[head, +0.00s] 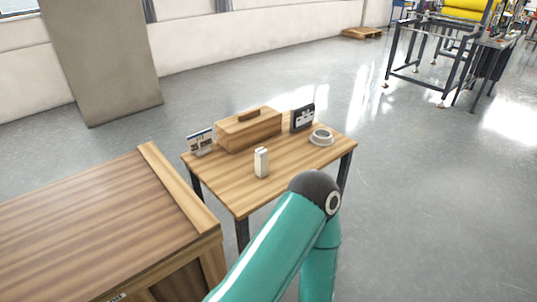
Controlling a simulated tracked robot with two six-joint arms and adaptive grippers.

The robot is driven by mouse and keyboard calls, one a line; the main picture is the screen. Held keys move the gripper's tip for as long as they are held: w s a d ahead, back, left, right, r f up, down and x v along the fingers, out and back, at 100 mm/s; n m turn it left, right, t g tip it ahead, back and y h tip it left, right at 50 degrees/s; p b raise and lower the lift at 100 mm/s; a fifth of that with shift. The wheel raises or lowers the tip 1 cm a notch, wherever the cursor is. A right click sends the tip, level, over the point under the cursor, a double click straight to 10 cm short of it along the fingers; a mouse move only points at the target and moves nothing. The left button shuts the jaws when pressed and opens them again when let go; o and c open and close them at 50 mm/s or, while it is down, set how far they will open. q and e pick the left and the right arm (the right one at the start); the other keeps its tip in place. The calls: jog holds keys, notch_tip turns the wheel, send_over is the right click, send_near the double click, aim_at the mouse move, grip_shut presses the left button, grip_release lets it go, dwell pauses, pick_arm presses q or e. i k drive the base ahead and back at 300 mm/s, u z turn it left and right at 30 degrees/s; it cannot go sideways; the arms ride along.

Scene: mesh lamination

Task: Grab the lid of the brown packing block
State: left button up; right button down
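The brown packing block (250,132) is a wooden box near the back of a small wooden table (225,184). Its lid (237,122) is on top and carries a darker brown raised handle (249,115). The box looks closed. A teal arm of mine with a dark joint reaches up from the bottom middle, in front of the table's near right part. Neither gripper shows in the head view.
On the table are a small white carton (261,162), a grey round dish (321,137), a dark framed panel (302,117) and a small sign (200,142). A large wooden crate or bench (100,225) stands at the left. Open floor lies to the right.

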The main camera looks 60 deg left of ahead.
aim_at(261, 156)
jog(key=u, duration=0.6)
jog(key=i, duration=1.2)
jog(key=u, duration=0.9)
jog(key=k, duration=0.75)
jog(key=u, duration=0.2)
jog(key=i, duration=0.8)
jog(key=z, duration=0.05)
